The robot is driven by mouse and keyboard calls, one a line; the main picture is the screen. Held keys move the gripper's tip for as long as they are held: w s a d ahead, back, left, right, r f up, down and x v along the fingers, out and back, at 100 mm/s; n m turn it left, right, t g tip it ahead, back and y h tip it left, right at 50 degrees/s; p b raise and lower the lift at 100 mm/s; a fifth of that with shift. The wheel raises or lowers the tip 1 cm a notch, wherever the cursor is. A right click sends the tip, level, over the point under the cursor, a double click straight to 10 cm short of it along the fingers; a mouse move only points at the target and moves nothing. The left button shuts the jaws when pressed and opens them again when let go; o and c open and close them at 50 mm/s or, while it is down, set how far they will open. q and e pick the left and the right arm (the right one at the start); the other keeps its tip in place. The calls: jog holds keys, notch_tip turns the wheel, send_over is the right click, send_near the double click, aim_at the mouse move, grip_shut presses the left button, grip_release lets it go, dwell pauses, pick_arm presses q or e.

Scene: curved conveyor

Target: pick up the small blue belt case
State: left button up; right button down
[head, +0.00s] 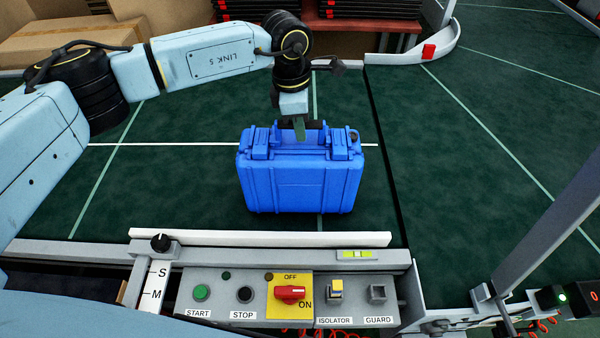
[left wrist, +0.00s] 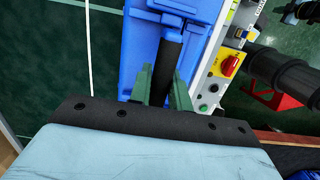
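The small blue belt case (head: 300,185) stands upright on the dark green belt, near its front edge. Its latches and top face up. My left gripper (head: 299,128) points down at the top of the case. In the left wrist view the black handle (left wrist: 171,55) of the blue case lies between the two green fingers of my left gripper (left wrist: 162,80). The handle nearly fills the space between them; I cannot tell whether the fingers press on it. My right gripper is not in view.
Cardboard boxes (head: 65,38) and a red rack (head: 350,25) stand at the back. The belt (head: 490,140) to the right is clear.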

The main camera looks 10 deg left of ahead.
pick_arm(q)
grip_shut()
dwell(0.9)
jog(key=shift+w+r, duration=0.15)
jog(key=shift+r, duration=0.05)
notch_tip(320, 180, up, 10)
jog(key=shift+f+b, duration=0.1)
jog(key=shift+b, duration=0.3)
jog(key=s+a+r+m, duration=0.1)
jog(key=a+r+m, duration=0.2)
jog(key=m, duration=0.7)
jog(key=s+a+r+m+g+y, duration=0.1)
jog(key=a+r+m, duration=0.2)
jog(key=a+m, duration=0.3)
jog(key=m, duration=0.4)
jog(key=shift+s+a+r+g+b, duration=0.15)
jog(key=shift+s+a+g+b, duration=0.1)
jog(key=shift+a+g+b, duration=0.1)
